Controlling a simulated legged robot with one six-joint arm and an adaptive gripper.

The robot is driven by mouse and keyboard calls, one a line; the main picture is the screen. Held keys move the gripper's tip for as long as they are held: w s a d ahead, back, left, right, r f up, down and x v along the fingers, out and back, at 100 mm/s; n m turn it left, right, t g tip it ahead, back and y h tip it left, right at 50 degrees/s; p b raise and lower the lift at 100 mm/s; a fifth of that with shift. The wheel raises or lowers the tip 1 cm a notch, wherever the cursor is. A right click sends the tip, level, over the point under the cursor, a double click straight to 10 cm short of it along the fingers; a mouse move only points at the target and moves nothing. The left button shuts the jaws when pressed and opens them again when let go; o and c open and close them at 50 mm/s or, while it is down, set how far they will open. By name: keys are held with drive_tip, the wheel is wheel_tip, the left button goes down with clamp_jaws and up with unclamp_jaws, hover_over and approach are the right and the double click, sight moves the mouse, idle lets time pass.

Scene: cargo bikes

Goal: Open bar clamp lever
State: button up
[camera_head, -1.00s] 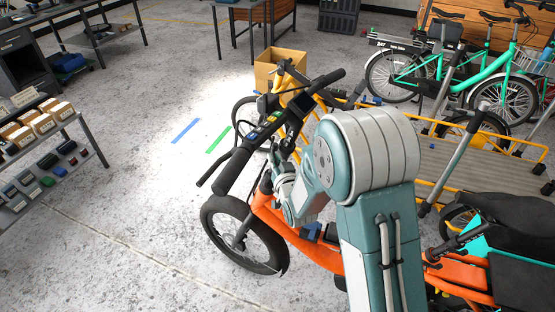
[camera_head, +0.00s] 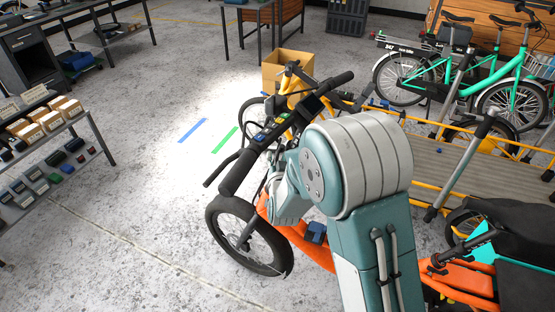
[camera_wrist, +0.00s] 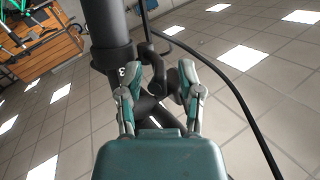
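The orange cargo bike (camera_head: 324,255) stands in front of me, its black handlebar (camera_head: 240,170) running from lower left to upper right. My arm reaches in from the right and hides much of the bike's front; my gripper's fingertips are hidden in the head view. In the wrist view my gripper (camera_wrist: 157,84) is open, its two teal-and-grey fingers apart. A black curved piece that looks like the clamp lever (camera_wrist: 158,72) sits between the fingers, beside a thick black tube with a collar (camera_wrist: 112,58). I cannot tell whether a finger touches it.
A black cable (camera_wrist: 245,110) loops down to the right of my fingers. A yellow cargo bike (camera_head: 455,150) stands behind my arm, and a teal bike (camera_head: 480,75) beyond it. A shelf with boxes (camera_head: 45,125) is at left. The floor between is clear.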

drive_tip(key=s+d, duration=0.1)
drive_tip(key=s, duration=1.1)
drive_tip(key=shift+d+r, duration=0.25)
drive_tip(key=shift+r, duration=0.15)
